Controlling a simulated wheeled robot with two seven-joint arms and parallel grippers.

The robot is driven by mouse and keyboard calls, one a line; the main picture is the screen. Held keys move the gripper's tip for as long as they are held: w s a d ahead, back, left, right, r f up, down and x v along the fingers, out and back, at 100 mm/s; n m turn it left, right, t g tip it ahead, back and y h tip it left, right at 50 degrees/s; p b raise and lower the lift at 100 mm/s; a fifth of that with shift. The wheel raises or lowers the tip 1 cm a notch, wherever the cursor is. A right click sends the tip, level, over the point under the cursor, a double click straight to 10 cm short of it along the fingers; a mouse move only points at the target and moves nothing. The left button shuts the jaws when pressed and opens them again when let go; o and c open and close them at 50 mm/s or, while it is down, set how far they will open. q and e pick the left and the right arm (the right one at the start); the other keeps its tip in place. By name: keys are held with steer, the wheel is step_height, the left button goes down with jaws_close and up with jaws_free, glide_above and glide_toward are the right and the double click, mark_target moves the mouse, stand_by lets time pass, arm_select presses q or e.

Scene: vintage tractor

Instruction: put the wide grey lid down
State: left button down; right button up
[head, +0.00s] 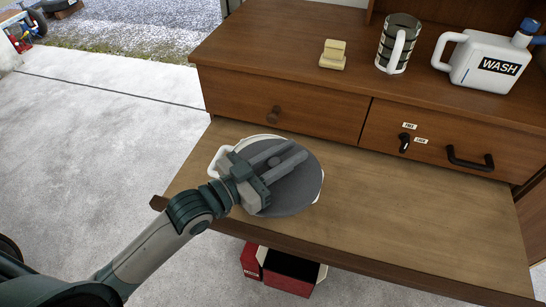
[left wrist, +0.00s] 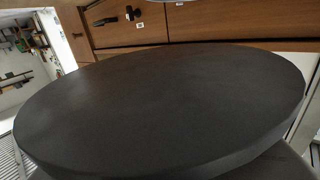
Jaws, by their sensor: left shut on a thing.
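The wide grey lid (head: 303,187) is a dark round disc above the left part of the wooden work surface (head: 420,215). My left gripper (head: 288,157) is shut on the lid, with its fingers lying across the top of it. In the left wrist view the lid (left wrist: 165,105) fills most of the picture. A white vessel with a side handle (head: 217,160) shows beneath the lid, mostly hidden by the lid and gripper. I cannot tell whether the lid touches its rim. My right gripper is not in view.
On the upper shelf stand a yellowish block (head: 333,55), a striped mug (head: 398,45) and a white WASH jug (head: 485,60). A black handle (head: 469,160) sticks out from the drawer front. The surface's right part is clear. A red box (head: 290,272) stands below.

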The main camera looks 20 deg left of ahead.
arm_select(q)
steer(key=w+d+r+m+g+h, duration=0.1)
steer(key=w+d+m+g+h, duration=0.2)
steer(key=d+m+g+h, duration=0.2)
steer(key=shift+w+d+r+g, duration=0.35)
steer(key=shift+d+g, duration=0.25)
steer(key=shift+d, duration=0.6)
